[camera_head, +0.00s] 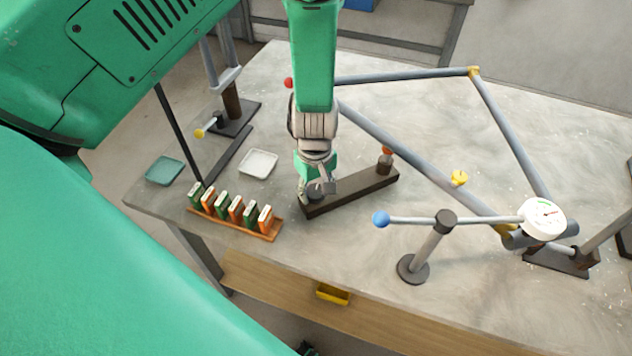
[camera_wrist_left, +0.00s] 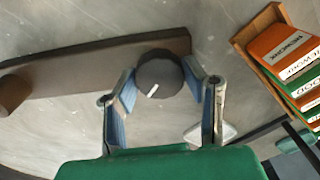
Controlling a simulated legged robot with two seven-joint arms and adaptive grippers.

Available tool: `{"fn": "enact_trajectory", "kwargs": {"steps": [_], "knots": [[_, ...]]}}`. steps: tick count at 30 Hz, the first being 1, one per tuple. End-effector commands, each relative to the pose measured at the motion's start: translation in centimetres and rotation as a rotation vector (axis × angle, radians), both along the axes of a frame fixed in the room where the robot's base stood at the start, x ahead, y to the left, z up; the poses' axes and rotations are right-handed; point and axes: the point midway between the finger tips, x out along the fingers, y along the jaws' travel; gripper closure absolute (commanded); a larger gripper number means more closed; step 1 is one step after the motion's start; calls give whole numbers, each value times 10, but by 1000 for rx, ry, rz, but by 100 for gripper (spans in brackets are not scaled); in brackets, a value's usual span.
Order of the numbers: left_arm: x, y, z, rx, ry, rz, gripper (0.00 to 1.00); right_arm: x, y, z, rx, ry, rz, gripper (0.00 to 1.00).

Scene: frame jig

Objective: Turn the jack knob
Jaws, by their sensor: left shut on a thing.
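The jack knob is a dark round knob with a white mark (camera_wrist_left: 158,76). It sits at the near left end of a dark bar-shaped base (camera_head: 350,192) on the table. My left gripper (camera_head: 317,192) comes down over that end in the head view. In the left wrist view its two blue-padded fingers (camera_wrist_left: 162,92) stand on either side of the knob, shut on it. The white mark points down and to the left in that view. The gripper partly hides the knob in the head view. My right gripper is not seen.
A rack of orange and green labelled blocks (camera_head: 275,238) stands left of the base. A white dish (camera_head: 258,164) and a teal dish (camera_head: 165,171) lie behind it. A grey tube frame (camera_head: 400,151) and a post with a blue-ended arm (camera_head: 428,252) stand to the right.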

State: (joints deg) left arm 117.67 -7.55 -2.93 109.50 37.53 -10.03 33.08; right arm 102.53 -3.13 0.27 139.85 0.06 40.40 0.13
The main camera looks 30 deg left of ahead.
Motion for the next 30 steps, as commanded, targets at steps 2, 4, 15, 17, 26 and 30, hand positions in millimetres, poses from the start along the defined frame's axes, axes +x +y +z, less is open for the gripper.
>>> {"fn": "enact_trajectory", "kwargs": {"steps": [2, 4, 15, 17, 26, 30], "knots": [[2, 0, 2, 0, -4, 24, 90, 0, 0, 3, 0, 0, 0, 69], [2, 0, 2, 1, -5, 42, 90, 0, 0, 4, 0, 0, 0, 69], [3, 0, 1, 0, -7, 65, 90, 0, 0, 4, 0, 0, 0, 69], [3, 0, 1, 0, -7, 65, 90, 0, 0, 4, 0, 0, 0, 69], [2, 0, 1, 0, -4, 64, 40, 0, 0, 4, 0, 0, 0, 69], [1, 0, 1, 0, -3, 64, 40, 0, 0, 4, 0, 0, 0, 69]]}}
